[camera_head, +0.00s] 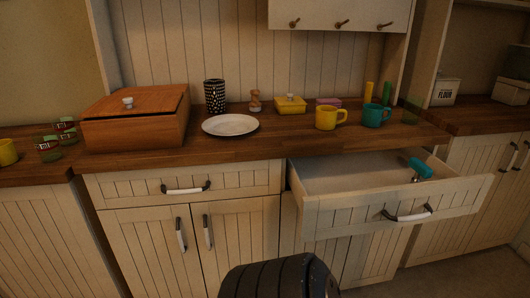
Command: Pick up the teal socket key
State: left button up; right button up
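The teal socket key (421,168) lies inside the open drawer (325,181), towards its right side. Its teal handle shows, with a short metal shaft pointing down and to the left. The lower end of the shaft is hard to make out.
The drawer juts out from the wooden counter (270,147); its front panel has a handle (407,214). Above it stand a yellow mug (327,118) and a teal mug (373,117). A white plate (230,125) and a wooden bread box (135,120) sit further left.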

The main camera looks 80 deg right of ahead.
aim_at(421, 169)
jog(key=z, duration=3.7)
jog(key=u, duration=0.35)
